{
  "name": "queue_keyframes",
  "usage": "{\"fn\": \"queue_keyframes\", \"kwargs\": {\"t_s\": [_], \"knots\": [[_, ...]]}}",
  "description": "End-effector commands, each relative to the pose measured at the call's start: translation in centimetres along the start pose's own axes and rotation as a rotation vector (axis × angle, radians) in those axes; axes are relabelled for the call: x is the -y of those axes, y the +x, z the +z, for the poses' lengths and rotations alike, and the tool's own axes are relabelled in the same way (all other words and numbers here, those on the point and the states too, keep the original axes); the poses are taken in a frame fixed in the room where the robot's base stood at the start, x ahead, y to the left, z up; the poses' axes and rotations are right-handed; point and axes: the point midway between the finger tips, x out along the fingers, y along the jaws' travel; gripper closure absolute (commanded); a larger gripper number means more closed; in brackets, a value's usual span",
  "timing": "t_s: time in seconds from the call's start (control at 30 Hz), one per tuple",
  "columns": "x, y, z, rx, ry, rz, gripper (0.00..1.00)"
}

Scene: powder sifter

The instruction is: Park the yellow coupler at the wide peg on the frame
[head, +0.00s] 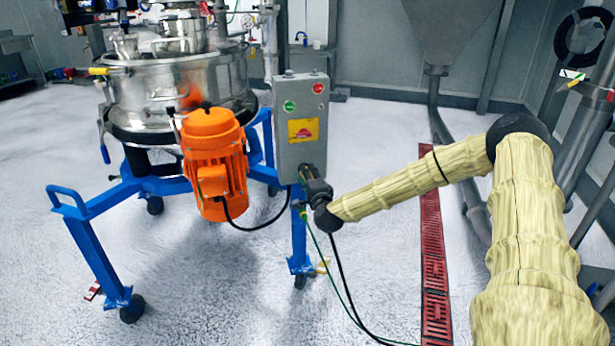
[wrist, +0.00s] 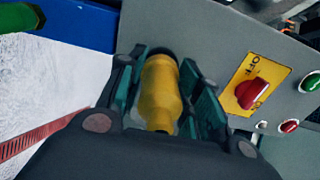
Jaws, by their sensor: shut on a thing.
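In the wrist view my gripper (wrist: 162,85) is shut on the yellow coupler (wrist: 158,95), with a dark green finger pad on each side of it. The coupler's far end points at the blue frame and the lower edge of the grey control box (wrist: 215,45). A dark round shape shows at that far end; I cannot tell if it is the wide peg. In the head view my gripper (head: 318,195) is just below and right of the grey control box (head: 301,130). The coupler is hidden there. The blue frame (head: 97,250) carries the sifter.
The control box has a red switch (wrist: 251,94) on a yellow plate, close right of my gripper. A green part (wrist: 18,18) shows at upper left. An orange motor (head: 214,160) stands left of the box. Cables hang below it.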

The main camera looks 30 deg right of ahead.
Motion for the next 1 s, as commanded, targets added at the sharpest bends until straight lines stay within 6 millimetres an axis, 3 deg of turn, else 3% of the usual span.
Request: {"fn": "queue_keyframes", "kwargs": {"t_s": [1.0], "knots": [[0.1,-3.0,0.0,0.0,0.001,-0.001,1.0]]}}
